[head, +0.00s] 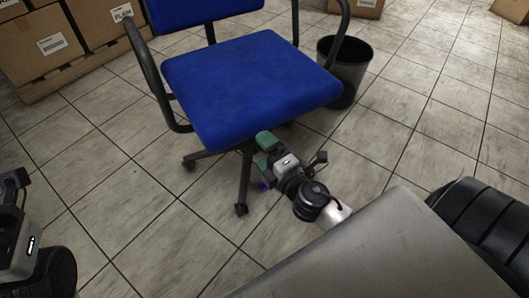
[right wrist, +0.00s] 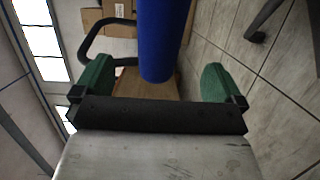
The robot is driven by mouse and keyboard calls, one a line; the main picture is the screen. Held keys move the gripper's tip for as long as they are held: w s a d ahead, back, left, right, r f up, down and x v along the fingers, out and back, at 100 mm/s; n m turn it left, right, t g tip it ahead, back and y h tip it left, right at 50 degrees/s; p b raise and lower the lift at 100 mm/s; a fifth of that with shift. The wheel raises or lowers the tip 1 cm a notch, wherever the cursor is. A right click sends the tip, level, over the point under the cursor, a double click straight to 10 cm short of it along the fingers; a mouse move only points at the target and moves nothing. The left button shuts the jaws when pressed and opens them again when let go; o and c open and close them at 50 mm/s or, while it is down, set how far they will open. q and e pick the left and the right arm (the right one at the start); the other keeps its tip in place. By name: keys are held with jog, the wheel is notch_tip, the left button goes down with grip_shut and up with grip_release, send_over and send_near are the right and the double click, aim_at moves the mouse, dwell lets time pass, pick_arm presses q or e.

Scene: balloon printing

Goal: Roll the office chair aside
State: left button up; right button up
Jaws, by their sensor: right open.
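The office chair has a blue seat (head: 245,85), black loop armrests and a dark castor base (head: 241,208). It stands on the tiled floor ahead of me. My right gripper (head: 262,153), with green fingertips, is open at the near edge of the seat. In the right wrist view, the blue seat (right wrist: 160,45) shows edge-on between the spread fingers of the right gripper (right wrist: 157,80). A clear gap shows on each side, and I cannot tell whether anything touches. Only part of my left wrist shows at the left edge of the head view; its fingers are out of frame.
A black waste bin (head: 345,68) stands close behind the chair's right side. Cardboard boxes (head: 45,45) on a pallet stand at the back left, and more boxes (head: 357,8) at the back.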

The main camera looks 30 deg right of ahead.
jog(key=w, duration=0.3)
jog(key=w+b, duration=0.1)
jog(key=w, duration=0.3)
jog(key=w+a, duration=0.1)
jog(key=w, duration=0.2)
jog(key=shift+w, duration=0.4)
jog(key=shift+c, duration=0.3)
jog(key=c, duration=1.8)
jog(key=shift+f, duration=0.1)
